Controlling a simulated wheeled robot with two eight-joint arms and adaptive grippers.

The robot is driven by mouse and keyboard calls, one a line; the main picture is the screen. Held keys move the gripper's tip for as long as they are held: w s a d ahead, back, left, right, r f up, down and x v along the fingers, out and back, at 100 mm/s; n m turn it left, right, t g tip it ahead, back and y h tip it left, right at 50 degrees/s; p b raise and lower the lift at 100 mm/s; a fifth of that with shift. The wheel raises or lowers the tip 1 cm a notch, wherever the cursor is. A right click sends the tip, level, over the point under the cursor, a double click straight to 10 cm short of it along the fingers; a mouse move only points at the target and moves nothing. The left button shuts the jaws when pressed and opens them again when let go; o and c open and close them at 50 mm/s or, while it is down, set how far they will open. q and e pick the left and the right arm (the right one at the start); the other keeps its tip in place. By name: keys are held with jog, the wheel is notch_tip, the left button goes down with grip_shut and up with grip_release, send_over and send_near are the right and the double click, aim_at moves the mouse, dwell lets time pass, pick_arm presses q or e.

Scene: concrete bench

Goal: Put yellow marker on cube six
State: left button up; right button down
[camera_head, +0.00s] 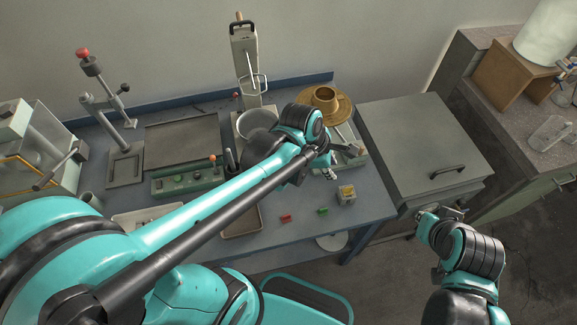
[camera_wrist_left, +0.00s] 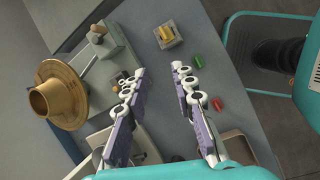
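A small pale cube (camera_head: 345,197) stands near the front right of the bench, with the yellow marker (camera_head: 347,189) on its top. In the left wrist view the cube (camera_wrist_left: 176,43) is at the top centre, and the yellow marker (camera_wrist_left: 166,33) lies on its upper face. No number is readable on the cube. My left gripper (camera_head: 330,170) is above the bench, a little behind and left of the cube. Its two fingers (camera_wrist_left: 160,72) are apart with nothing between them. My right gripper (camera_head: 430,213) hangs off the bench at right; its finger opening is unclear.
A red marker (camera_head: 286,217) and a green marker (camera_head: 322,211) lie left of the cube. A shallow tray (camera_head: 242,221) sits further left. A grey cabinet (camera_head: 410,130) adjoins the bench at right.

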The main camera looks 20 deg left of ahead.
pick_arm(q)
jog(key=s+a+r+m+t+y, duration=0.1)
jog(key=s+a+m, duration=0.3)
jog(key=m, duration=0.6)
jog(key=s+a+r+m+t+y, duration=0.2)
jog(key=a+m, duration=0.5)
jog(key=m, duration=0.4)
jog(key=shift+s+r+t, duration=0.4)
jog(key=shift+s+r, duration=0.25)
jog(key=shift+s, duration=0.35)
jog(key=shift+f+b, duration=1.1)
